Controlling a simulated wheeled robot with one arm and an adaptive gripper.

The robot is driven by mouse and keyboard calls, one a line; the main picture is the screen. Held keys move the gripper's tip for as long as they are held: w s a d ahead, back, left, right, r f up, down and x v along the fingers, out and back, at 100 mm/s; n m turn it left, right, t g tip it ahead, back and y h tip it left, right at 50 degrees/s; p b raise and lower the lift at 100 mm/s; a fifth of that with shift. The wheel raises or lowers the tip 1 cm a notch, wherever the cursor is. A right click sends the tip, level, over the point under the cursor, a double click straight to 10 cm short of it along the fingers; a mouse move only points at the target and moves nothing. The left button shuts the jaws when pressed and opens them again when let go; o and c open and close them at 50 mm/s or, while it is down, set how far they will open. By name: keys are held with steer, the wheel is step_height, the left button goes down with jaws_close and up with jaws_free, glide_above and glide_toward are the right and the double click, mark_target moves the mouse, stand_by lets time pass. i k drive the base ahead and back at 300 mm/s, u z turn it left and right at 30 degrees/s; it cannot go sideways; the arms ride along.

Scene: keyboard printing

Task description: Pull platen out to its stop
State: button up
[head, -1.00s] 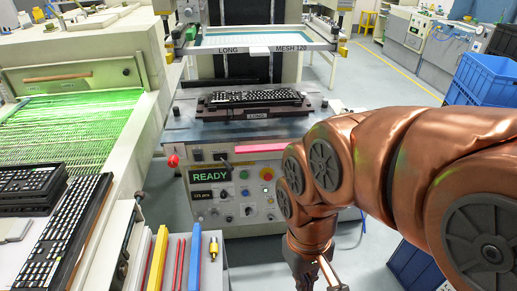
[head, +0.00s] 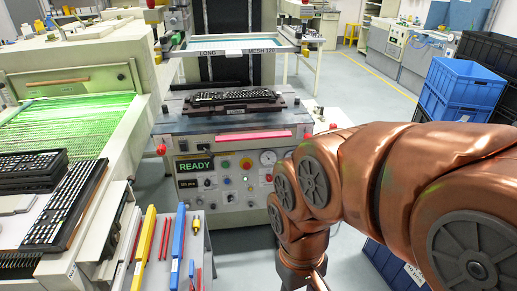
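The platen (head: 232,110) is a dark plate on the printing machine in the middle of the head view. A black keyboard (head: 238,96) lies on it. A pink-red bar (head: 239,136), perhaps its handle, runs along the front edge of the machine bed, above the control panel. Above and behind the platen hangs a screen frame (head: 230,50) marked "LONG" and "MESH 120". My copper arm reaches in from the right. My gripper (head: 316,282) is at the bottom edge, low in front of the machine and apart from the platen; its fingertips are mostly cut off.
The control panel (head: 221,178) reads "READY" and has several buttons and a gauge. At left is a dryer (head: 70,110) with green light inside, with black keyboards (head: 68,205) in front. A tool cart (head: 165,250) stands at bottom left. Blue crates (head: 462,88) are stacked at right.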

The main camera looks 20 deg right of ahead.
mark_target(286, 127)
steer(key=z, duration=0.05)
steer(key=k, duration=0.5)
steer(key=u, duration=0.95)
steer(key=i, duration=1.2)
steer(key=z, duration=0.4)
